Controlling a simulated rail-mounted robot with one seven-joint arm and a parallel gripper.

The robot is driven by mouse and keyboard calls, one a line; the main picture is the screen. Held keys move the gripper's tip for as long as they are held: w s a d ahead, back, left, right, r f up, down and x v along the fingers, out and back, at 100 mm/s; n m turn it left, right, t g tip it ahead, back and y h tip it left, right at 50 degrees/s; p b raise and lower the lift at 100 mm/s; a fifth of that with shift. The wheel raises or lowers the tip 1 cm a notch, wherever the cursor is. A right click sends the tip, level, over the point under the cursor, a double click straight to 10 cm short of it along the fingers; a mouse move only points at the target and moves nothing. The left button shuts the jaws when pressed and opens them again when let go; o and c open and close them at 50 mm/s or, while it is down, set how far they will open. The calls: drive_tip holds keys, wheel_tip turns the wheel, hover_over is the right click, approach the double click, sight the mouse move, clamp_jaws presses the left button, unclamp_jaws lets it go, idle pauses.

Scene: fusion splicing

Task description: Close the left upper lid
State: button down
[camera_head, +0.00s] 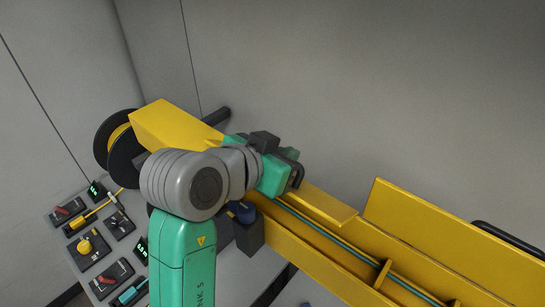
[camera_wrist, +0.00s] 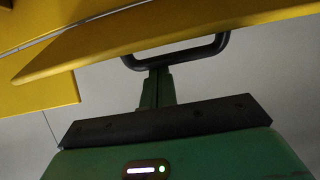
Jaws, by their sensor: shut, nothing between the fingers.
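In the wrist view a yellow lid panel (camera_wrist: 130,42) runs across the top, with a black U-shaped handle (camera_wrist: 222,42) on its edge. My gripper (camera_wrist: 158,72) is shut and empty, with its fingertips at the handle's bar; I cannot tell whether they touch it. In the head view my gripper (camera_head: 292,160) is above the yellow trough, largely covered by my wrist. A yellow panel (camera_head: 178,125) lies to its left and another flat yellow panel (camera_head: 325,205) lies just right of it. Which of these is the left upper lid is unclear, because my arm hides their joint.
A raised yellow lid (camera_head: 450,240) with a black handle (camera_head: 508,240) stands at the right of the open trough (camera_head: 400,275). A black cable spool (camera_head: 118,150) and a panel of switches (camera_head: 90,235) are at left. A grey wall is behind.

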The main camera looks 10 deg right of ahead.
drive_tip(key=f+h+b, duration=0.1)
drive_tip(key=s+a+f+t+b, duration=0.1)
drive_tip(key=b, duration=0.1)
drive_tip(key=a+f+h+b, duration=0.1)
drive_tip(key=b, duration=0.1)
drive_tip(key=shift+s+t+h, duration=0.3)
drive_tip(key=shift+t, duration=0.1)
drive_tip(key=s+a+t+h+b, duration=0.1)
drive_tip(key=b, duration=0.3)
drive_tip(key=shift+a+f+h, duration=0.1)
drive_tip(key=shift+f+h, duration=0.3)
drive_tip(key=shift+b, duration=0.3)
drive_tip(key=shift+r, duration=0.15)
